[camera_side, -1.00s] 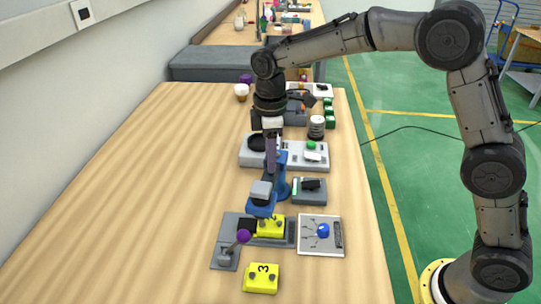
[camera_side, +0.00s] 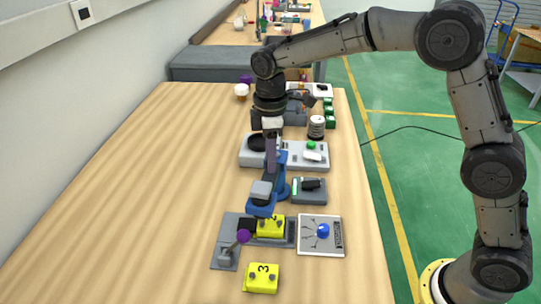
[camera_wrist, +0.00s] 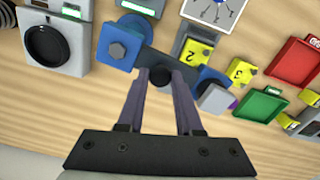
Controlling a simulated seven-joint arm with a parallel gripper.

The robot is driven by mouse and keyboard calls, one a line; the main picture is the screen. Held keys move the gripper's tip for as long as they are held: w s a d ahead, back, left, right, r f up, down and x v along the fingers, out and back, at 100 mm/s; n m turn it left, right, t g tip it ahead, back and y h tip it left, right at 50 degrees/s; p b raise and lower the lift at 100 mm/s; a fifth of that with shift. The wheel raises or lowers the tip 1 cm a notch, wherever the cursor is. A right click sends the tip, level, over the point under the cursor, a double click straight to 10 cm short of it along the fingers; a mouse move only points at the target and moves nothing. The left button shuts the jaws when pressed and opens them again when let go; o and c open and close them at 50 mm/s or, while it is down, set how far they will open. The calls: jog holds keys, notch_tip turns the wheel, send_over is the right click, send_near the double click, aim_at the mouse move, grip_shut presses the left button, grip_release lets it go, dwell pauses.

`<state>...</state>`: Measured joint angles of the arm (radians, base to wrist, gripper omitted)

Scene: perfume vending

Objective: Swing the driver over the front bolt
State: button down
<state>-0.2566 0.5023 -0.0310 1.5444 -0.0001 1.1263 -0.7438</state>
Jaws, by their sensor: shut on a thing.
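The driver has a blue post (camera_side: 281,187), a dark swing arm (camera_wrist: 178,66) and a blue head (camera_side: 260,208) with a grey block on top. My gripper (camera_side: 270,168) is shut on the swing arm between post and head. In the wrist view its two fingers (camera_wrist: 166,78) meet that arm. The yellow block marked 2 (camera_side: 271,227) sits in the grey fixture (camera_side: 230,225), with bolts on its top. The head hangs over or beside this block's rear left part. I cannot tell whether it is above a bolt, as it partly hides the block.
A lever with a purple knob (camera_side: 243,236) stands beside the fixture. A yellow block marked 3 (camera_side: 261,278) lies in front. A white panel with a blue knob (camera_side: 322,231) is at the right. Red (camera_wrist: 293,62) and green (camera_wrist: 258,104) trays show in the wrist view. The left tabletop is clear.

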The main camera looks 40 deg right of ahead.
jog(key=shift+r, duration=0.1)
jog(key=shift+s+d+n, duration=0.3)
jog(key=shift+n, duration=0.55)
jog(key=shift+s+d+n, duration=0.3)
jog(key=shift+n, duration=0.55)
jog(key=c, duration=0.6)
grip_release()
notch_tip(320, 180, up, 14)
jog(key=shift+f, duration=0.1)
jog(key=shift+d, duration=0.1)
